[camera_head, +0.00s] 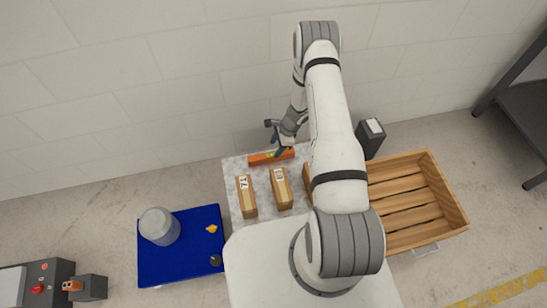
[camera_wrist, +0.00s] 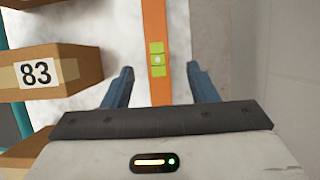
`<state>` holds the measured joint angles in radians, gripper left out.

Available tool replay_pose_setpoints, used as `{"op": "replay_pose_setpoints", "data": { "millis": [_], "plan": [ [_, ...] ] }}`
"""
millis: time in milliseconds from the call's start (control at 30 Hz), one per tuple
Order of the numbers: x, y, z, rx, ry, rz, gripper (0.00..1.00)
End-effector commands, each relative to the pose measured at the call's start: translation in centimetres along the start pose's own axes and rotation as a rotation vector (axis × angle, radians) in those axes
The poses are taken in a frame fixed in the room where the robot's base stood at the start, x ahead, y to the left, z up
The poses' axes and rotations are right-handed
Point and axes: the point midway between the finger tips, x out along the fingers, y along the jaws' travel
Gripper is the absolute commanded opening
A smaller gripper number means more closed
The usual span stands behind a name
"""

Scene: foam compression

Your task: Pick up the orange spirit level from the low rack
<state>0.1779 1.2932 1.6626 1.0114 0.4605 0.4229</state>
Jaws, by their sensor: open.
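The orange spirit level (camera_head: 262,158) lies near the back edge of the pale rack top (camera_head: 233,168), close to the wall. In the wrist view the level (camera_wrist: 157,88) runs lengthwise between the two blue fingers, with green vial windows near its middle. My gripper (camera_head: 281,146) is over the right part of the level in the head view. In the wrist view my gripper (camera_wrist: 160,75) is open, with a gap between each finger and the level. Whether the fingertips reach down to the level's height, I cannot tell.
Cardboard boxes stand in front of the level, marked 72 (camera_head: 246,197) and 83 (camera_wrist: 50,72). A wooden crate (camera_head: 450,205) is at the right, with a dark bin (camera_head: 370,140) behind it. A blue platform (camera_head: 180,265) with a grey container (camera_head: 159,226) is at the left.

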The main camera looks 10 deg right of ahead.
Motion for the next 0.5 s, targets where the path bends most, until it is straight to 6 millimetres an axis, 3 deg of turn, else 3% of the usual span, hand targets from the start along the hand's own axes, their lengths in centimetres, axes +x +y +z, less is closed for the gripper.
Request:
{"op": "replay_pose_setpoints", "data": {
  "millis": [500],
  "plan": [
    [6.3,0.3,-0.4,-0.004,0.0,0.001,0.53]
  ]
}}
